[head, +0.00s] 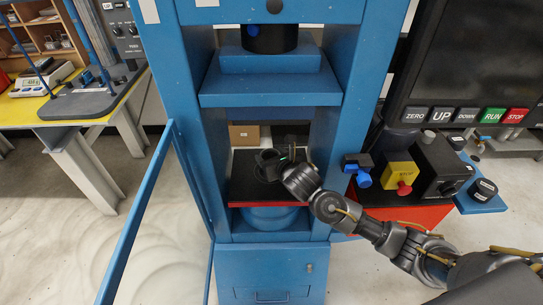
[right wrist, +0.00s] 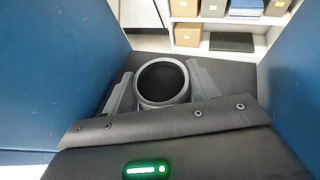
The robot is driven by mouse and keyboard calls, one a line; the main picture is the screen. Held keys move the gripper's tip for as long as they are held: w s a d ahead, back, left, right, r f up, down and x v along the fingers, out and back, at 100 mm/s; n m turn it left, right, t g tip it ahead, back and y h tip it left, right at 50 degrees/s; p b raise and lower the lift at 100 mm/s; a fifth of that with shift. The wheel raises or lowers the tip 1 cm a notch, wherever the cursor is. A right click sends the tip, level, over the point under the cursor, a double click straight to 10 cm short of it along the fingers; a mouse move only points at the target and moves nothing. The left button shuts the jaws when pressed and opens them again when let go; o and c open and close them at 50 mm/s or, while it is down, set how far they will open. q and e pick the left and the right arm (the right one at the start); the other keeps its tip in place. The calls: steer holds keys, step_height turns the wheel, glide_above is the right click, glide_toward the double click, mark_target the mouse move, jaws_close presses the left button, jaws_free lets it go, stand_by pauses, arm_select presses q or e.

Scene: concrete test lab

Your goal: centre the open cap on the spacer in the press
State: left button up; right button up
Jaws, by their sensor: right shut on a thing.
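My right gripper (head: 284,163) reaches into the bay of the blue press (head: 185,60) from the right. In the right wrist view its two grey fingers (right wrist: 161,88) stand on either side of a dark grey round cap (right wrist: 162,101) with an open, dark mouth, and are shut on it. In the head view the cap (head: 266,158) is a small dark shape above the black lower plate (head: 245,194). I cannot make out the spacer; the cap and gripper may hide it. I cannot tell whether the cap touches anything below. My left gripper is not in view.
The press's blue side walls stand close on both sides of my right wrist. The upper ram block (head: 270,90) hangs above the bay. A blue guard door (head: 135,225) stands open at left. A control box with a red stop button (head: 403,188) stands at right.

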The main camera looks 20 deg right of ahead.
steer(key=o, duration=1.3)
steer(key=shift+f, duration=0.1)
steer(key=shift+s, duration=0.1)
steer(key=shift+p+v, duration=1.45)
steer(key=shift+v, duration=1.3)
steer(key=shift+p+v, duration=1.2)
